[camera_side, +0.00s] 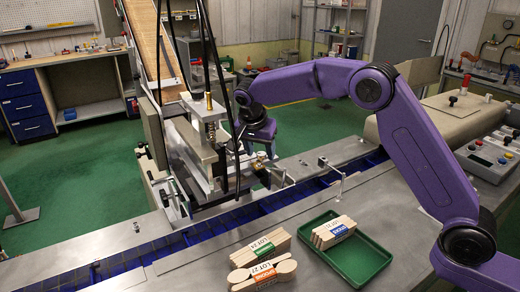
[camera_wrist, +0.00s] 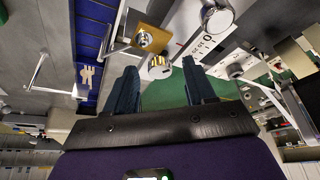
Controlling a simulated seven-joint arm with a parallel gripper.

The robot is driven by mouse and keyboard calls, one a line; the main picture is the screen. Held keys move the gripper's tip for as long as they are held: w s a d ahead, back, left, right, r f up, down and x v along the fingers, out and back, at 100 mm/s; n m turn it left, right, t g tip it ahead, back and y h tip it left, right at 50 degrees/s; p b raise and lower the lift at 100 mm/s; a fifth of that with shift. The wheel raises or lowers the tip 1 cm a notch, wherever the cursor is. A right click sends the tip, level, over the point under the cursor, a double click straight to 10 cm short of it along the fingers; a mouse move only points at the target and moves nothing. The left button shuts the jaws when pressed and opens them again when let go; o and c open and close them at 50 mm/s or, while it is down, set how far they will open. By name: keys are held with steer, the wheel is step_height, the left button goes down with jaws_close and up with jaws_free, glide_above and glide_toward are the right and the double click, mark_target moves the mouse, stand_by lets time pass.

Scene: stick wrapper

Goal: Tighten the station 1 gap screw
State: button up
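My gripper (camera_wrist: 160,66) is open in the wrist view, its two dark blue fingers spread wide. A small brass knurled screw head (camera_wrist: 158,61) shows between and just beyond the fingertips; I cannot tell whether either finger touches it. A brass block (camera_wrist: 145,37) with a round-headed screw sits just above it. A plate with scale marks (camera_wrist: 207,44) and a round dial (camera_wrist: 217,20) are to the right. No station number is legible. In the side view my gripper (camera_side: 240,141) is at the right side of the metal wrapper station (camera_side: 196,150), its fingertips partly hidden among dark parts.
A blue-lined channel (camera_side: 245,212) crosses the bench below the station. A thin metal post (camera_side: 341,180) stands right of it. Stick bundles (camera_side: 262,252) and a green tray (camera_side: 366,262) lie in front.

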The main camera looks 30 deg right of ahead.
steer(key=v, duration=1.7)
steer(key=shift+r, duration=0.2)
steer(key=shift+s, duration=0.1)
steer(key=w+d+n+y, duration=0.2)
steer(key=d+n+y, duration=0.85)
steer(key=n, duration=1.35)
steer(key=a+f+h, duration=0.1)
steer(key=f, duration=0.4)
steer(key=w+a+f+h, duration=0.1)
steer(key=f, duration=0.4)
steer(key=w+a+f+g+h, duration=0.1)
steer(key=f, duration=0.5)
steer(key=shift+w+a+f, duration=0.1)
steer(key=shift+w+a, duration=0.1)
steer(key=shift+a, duration=0.15)
